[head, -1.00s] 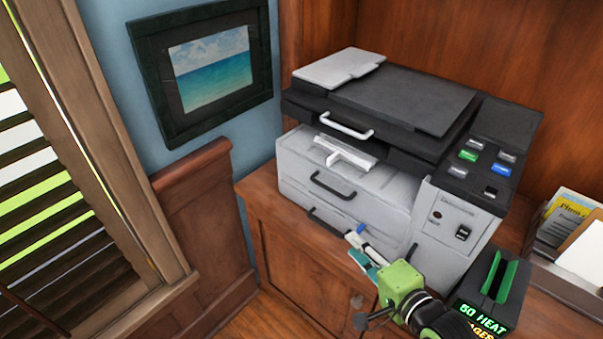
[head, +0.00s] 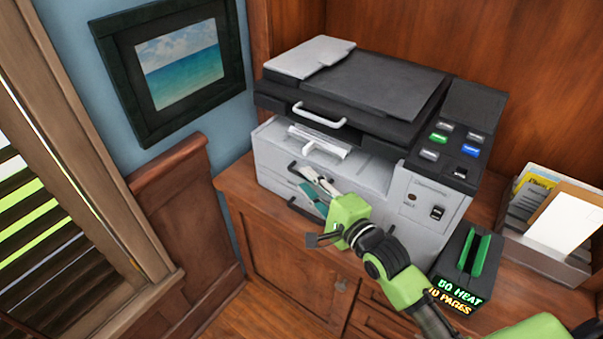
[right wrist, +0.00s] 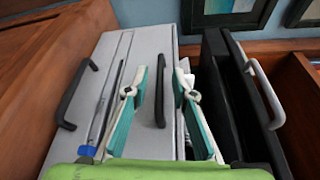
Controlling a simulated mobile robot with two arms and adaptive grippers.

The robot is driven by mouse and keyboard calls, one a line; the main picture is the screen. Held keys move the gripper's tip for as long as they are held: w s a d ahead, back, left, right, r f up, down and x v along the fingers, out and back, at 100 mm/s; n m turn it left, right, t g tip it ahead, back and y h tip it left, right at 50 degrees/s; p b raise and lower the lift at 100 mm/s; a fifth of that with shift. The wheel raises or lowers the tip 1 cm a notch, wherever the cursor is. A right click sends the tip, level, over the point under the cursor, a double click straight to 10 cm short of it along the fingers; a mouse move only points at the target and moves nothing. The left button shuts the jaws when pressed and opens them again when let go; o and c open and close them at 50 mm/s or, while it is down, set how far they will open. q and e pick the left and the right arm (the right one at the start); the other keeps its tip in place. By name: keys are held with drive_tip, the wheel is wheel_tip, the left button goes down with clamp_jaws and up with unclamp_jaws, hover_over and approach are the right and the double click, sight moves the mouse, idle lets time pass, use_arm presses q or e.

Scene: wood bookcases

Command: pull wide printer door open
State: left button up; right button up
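The printer (head: 385,205) stands on a wooden cabinet, with a dark lid and a light grey front. Its wide front door (right wrist: 140,65) looks shut. The door's black handle (head: 293,168) shows partly behind my right gripper (head: 313,182). In the right wrist view this handle (right wrist: 160,92) lies between the two teal-and-white fingers of my right gripper (right wrist: 160,75). The fingers are spread apart and not closed on it; whether they touch it I cannot tell. A lower black handle (right wrist: 75,95) is to the left there. My left gripper is not in view.
A white handle (head: 320,115) sits on the lid's front edge. A dark box with a green slot (head: 470,265) and a paper tray (head: 550,260) stand right of the printer. Cabinet doors (head: 285,255) are below; a wall and window are left.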

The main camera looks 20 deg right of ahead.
sight(301, 175)
drive_tip(key=shift+x, duration=1.75)
clamp_jaws()
drive_tip(key=shift+s+a, duration=0.1)
